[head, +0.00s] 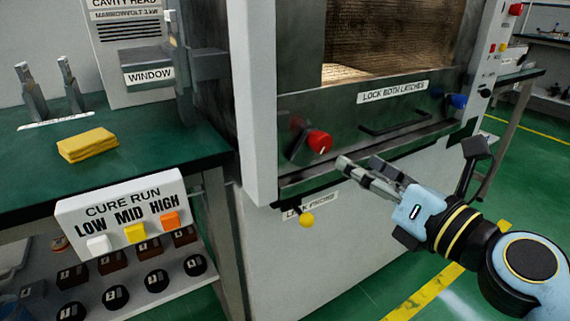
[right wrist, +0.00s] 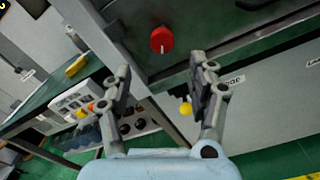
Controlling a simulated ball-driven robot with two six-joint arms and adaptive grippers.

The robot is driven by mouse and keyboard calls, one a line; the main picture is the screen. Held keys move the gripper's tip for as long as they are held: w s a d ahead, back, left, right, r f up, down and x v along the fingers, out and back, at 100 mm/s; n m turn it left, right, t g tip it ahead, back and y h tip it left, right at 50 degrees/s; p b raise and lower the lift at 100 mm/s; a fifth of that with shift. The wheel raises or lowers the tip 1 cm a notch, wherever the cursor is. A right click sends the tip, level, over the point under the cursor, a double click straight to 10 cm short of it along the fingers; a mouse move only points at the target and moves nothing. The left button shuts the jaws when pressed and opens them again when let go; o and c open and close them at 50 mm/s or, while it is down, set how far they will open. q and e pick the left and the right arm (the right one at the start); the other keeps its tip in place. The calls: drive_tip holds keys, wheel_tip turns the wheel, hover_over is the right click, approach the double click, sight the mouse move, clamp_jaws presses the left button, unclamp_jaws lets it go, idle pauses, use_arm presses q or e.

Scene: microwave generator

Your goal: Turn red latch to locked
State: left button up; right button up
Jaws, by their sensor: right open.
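The red latch (head: 319,142) is a round red knob with a white mark, on the lower left of the machine's dark door front. In the right wrist view the red latch (right wrist: 161,40) lies ahead of the fingers, between and beyond their tips. A blue latch (head: 458,101) is at the door's right end. My right gripper (head: 362,170) is open and empty, just right of and below the red latch in the head view, apart from it. In the right wrist view my right gripper (right wrist: 162,78) shows both fingers spread. My left gripper is not in view.
A door handle bar (head: 394,124) lies between the latches under the label "LOCK BOTH LATCHES" (head: 393,92). A yellow knob (head: 306,220) is below the door. A green bench (head: 140,150) with a yellow cloth (head: 87,145) and a "CURE RUN" button panel (head: 125,215) stand left.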

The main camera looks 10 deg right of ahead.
sight(325, 146)
drive_tip(key=x, duration=0.5)
drive_tip(key=shift+w+d+f, duration=0.1)
drive_tip(key=x, duration=0.5)
drive_tip(key=shift+w+f, duration=0.15)
drive_tip(key=shift+w, duration=0.2)
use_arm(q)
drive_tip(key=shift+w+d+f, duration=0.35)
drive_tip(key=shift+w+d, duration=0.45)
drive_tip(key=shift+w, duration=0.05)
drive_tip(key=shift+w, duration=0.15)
